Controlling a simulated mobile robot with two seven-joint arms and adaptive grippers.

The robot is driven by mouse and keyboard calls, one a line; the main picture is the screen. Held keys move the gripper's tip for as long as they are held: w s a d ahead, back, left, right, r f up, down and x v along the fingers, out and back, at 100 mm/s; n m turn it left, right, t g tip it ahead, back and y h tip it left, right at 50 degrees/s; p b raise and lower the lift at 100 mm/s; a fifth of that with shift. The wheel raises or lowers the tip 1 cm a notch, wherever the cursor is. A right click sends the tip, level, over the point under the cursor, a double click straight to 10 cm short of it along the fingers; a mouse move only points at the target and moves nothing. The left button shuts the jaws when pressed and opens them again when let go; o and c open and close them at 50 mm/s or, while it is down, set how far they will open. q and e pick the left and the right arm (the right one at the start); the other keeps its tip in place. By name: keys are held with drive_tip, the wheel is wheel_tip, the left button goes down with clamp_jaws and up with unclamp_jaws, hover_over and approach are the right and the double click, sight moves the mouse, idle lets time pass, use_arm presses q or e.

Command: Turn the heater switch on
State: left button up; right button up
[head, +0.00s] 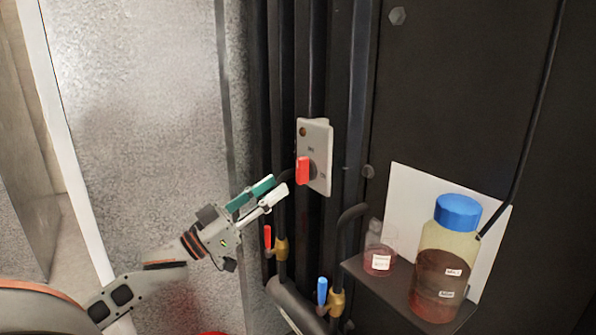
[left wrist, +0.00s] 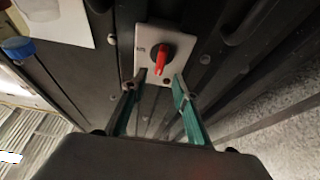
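The heater switch is a red knob (head: 303,171) on a pale grey plate (head: 318,140) fixed to the dark cabinet. In the head view the knob points roughly up and down; small marks on the plate are too small to read surely. My left gripper (head: 270,189) is just left of and below the knob, fingers toward it. In the left wrist view the two green-sided fingers (left wrist: 154,86) are apart, with the red knob (left wrist: 160,56) ahead, between their lines. Nothing is between the fingers, and they look clear of the knob. My right gripper is not in view.
Below the plate are pipes with a red valve lever (head: 267,237) and a blue valve lever (head: 322,291). A shelf (head: 398,300) at right holds a small flask (head: 379,250) and a blue-capped bottle (head: 446,262). A grey metal panel (head: 140,120) stands at left.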

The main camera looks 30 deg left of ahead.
sight(298, 171)
use_arm(q)
drive_tip(key=shift+p+x, duration=0.5)
drive_tip(key=shift+x, duration=3.25)
drive_tip(key=shift+f, duration=0.15)
clamp_jaws()
